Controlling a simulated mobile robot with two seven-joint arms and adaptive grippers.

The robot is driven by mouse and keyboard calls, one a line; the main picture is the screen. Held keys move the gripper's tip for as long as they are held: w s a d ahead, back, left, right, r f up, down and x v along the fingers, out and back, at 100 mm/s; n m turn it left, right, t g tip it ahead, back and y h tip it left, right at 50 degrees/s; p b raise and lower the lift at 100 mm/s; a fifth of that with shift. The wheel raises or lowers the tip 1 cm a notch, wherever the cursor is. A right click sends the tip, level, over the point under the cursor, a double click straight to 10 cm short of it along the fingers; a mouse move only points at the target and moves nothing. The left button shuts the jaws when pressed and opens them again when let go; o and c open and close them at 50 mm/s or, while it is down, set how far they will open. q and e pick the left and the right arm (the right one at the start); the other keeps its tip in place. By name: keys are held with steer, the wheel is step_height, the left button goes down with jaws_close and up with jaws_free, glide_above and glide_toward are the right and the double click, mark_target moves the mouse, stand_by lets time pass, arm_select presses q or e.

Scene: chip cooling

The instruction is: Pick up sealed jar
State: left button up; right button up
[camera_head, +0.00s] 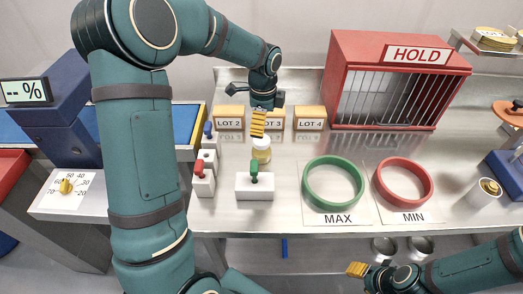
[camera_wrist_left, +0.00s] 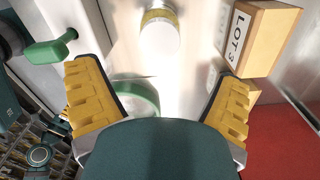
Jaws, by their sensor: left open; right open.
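The sealed jar (camera_head: 262,153) stands upright on the steel bench, with a pale lid and yellow contents. In the left wrist view the jar (camera_wrist_left: 159,36) shows its white round face beyond the fingertips, roughly midway between them. My left gripper (camera_head: 258,124) is in front of the LOT boxes, over the jar in the head view. In the wrist view its yellow fingers (camera_wrist_left: 158,72) are spread wide with nothing between them. My right gripper (camera_head: 357,269) is low at the bottom right, open and empty, away from the jar.
LOT 2 (camera_head: 229,121), LOT 3 (camera_wrist_left: 262,38) and LOT 4 (camera_head: 309,123) boxes stand behind the jar. A white block with a green handle (camera_head: 254,187) stands in front of it. Green (camera_head: 333,204) and red (camera_head: 404,203) rings lie right, before a red HOLD cage (camera_head: 341,79).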

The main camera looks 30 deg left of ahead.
mark_target(261, 143)
arm_select(q)
step_height(261, 143, down, 4)
steer(key=shift+a+r, duration=0.1)
steer(key=shift+s+a+f+b, duration=0.15)
steer(key=shift+f+b, duration=0.5)
steer(key=shift+f, duration=2.05)
steer(key=c, duration=1.4)
